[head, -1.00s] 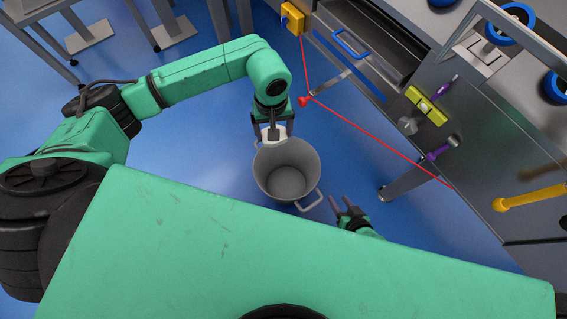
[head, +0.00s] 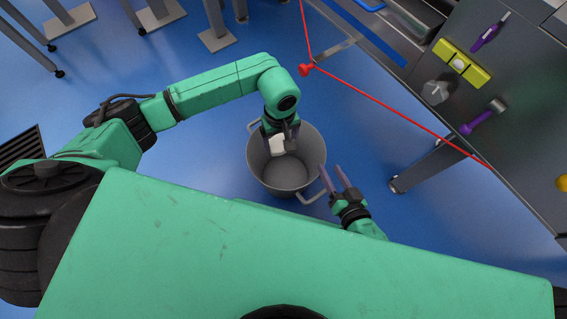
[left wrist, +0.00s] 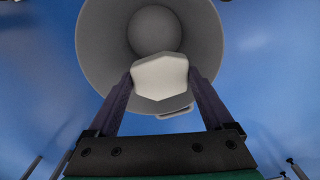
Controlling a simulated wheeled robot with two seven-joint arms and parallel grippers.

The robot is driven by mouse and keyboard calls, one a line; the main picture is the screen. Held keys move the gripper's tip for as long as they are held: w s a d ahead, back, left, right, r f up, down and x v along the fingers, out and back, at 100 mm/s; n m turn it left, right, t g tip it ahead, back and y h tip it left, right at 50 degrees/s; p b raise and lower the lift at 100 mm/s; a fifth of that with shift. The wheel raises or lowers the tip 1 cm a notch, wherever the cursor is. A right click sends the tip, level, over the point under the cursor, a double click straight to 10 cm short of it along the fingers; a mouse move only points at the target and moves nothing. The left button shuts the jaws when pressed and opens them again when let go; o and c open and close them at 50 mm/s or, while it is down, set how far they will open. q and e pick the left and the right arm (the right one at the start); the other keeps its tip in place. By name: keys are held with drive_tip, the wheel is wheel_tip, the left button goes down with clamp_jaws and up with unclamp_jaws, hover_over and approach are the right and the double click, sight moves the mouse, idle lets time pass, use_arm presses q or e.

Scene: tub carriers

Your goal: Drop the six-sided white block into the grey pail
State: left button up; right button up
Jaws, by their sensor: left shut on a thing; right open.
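The white six-sided block (head: 278,146) is held between the fingers of my left gripper (head: 277,138). In the left wrist view the block (left wrist: 160,77) sits between the two fingertips of my left gripper (left wrist: 160,85). The grey pail (head: 309,142) stands upright on the blue floor, and its open mouth is under the block. The wrist view shows the pail's wall (left wrist: 95,55) around and beyond the block. How deep the block is relative to the rim I cannot tell. My right gripper (head: 332,180) is open and empty beside the pail's right handle.
A bench leg (head: 430,167) stands right of the pail. Blue floor is clear left of the pail.

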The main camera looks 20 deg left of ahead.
use_arm(q)
drive_tip(key=o, duration=1.1)
wheel_tip(320, 180, up, 15)
drive_tip(key=p, duration=0.4)
drive_tip(key=shift+f+p, duration=0.15)
drive_tip(key=shift+p, duration=0.15)
use_arm(e)
drive_tip(key=shift+g, duration=0.5)
wheel_tip(320, 180, up, 5)
drive_tip(key=shift+d+r, duration=0.1)
drive_tip(key=shift+r, duration=0.1)
